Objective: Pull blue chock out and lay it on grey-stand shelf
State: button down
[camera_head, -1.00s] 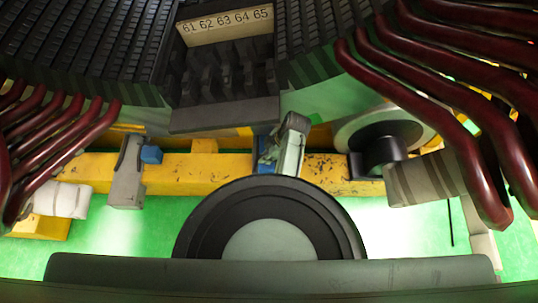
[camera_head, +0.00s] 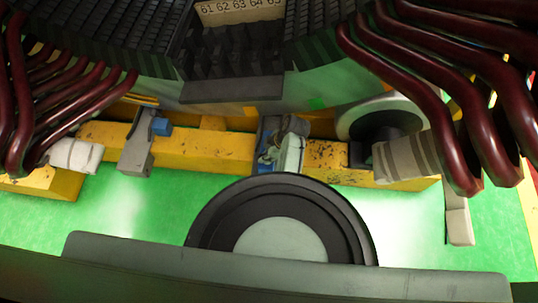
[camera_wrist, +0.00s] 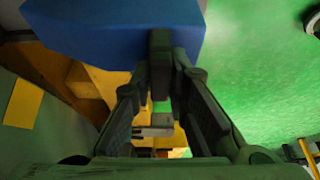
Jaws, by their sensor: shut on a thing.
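My gripper (camera_wrist: 160,58) is shut on a blue chock (camera_wrist: 105,30), whose broad blue face fills the top of the wrist view. In the head view my gripper (camera_head: 289,148) is small and partly hidden by my own round arm joint. Blue patches beside it, at the yellow beam (camera_head: 205,150), belong to something partly hidden; I cannot tell whether the chock is clear of its seat. A grey stand (camera_head: 136,150) is at the beam to the left, with a small blue block (camera_head: 161,126) at its upper right.
The dark stator core (camera_head: 105,45) with a label numbered 61 to 65 (camera_head: 240,9) overhangs the back. Dark red coil bars (camera_head: 425,95) curve down at both sides. A round grey part (camera_head: 380,118) is right of my gripper. Green floor (camera_head: 120,205) is open in front.

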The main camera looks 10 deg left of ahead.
jog(key=c, duration=1.5)
grip_release()
jog(key=shift+r, duration=0.1)
jog(key=v, duration=1.1)
jog(key=shift+d+r, duration=0.25)
jog(key=shift+r, duration=0.1)
